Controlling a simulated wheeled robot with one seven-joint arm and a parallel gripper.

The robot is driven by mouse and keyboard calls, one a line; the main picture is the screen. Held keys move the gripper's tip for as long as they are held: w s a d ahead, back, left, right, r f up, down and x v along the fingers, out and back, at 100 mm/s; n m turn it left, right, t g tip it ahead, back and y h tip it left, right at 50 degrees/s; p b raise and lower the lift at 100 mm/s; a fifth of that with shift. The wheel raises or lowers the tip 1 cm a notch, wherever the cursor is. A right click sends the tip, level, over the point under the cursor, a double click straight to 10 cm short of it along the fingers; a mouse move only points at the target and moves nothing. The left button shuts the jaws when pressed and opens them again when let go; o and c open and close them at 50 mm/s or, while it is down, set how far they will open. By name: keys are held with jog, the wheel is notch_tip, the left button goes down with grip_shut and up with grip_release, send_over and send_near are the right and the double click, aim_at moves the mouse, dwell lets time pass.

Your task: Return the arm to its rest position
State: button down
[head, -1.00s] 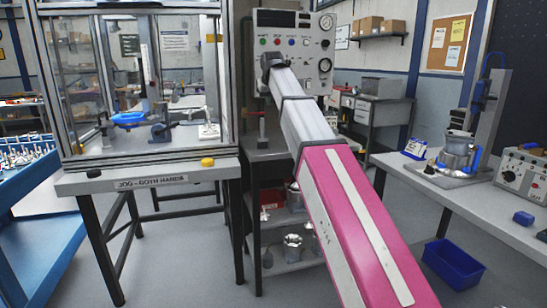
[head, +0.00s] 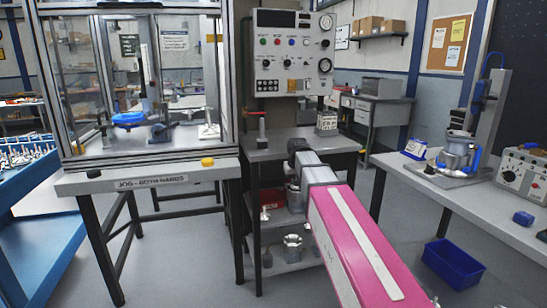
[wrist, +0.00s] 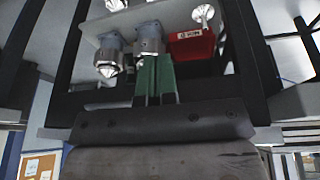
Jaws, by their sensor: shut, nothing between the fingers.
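My arm reaches from the lower right of the head view, with a pink link and a grey link, and ends in a dark wrist joint in front of the middle bench (head: 285,150). The fingers of my gripper are hidden in the head view. In the wrist view my gripper (wrist: 155,80) shows two green fingers side by side, closed, with nothing visible between them. That view appears upside down, with the lower shelf (wrist: 125,25) beyond the fingers. Metal housings (wrist: 108,55) and a red bin (wrist: 190,43) are on that shelf.
A glazed press cell (head: 145,165) stands left of the arm. A control panel (head: 290,55) rises behind the bench. At right, a table (head: 480,215) carries a fixture (head: 458,155) and a control box (head: 522,175). A blue bin (head: 452,265) is on the floor below.

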jog(key=s+d+f+m+g, duration=0.1)
jog(key=s+d+f, duration=0.4)
jog(key=s+f, duration=0.6)
jog(key=s+d+f+m+g, duration=0.1)
jog(key=s+d+f, duration=0.4)
jog(key=s+f, duration=0.7)
notch_tip(320, 180, down, 3)
jog(key=shift+s+r+g, duration=0.15)
jog(key=shift+g, duration=0.75)
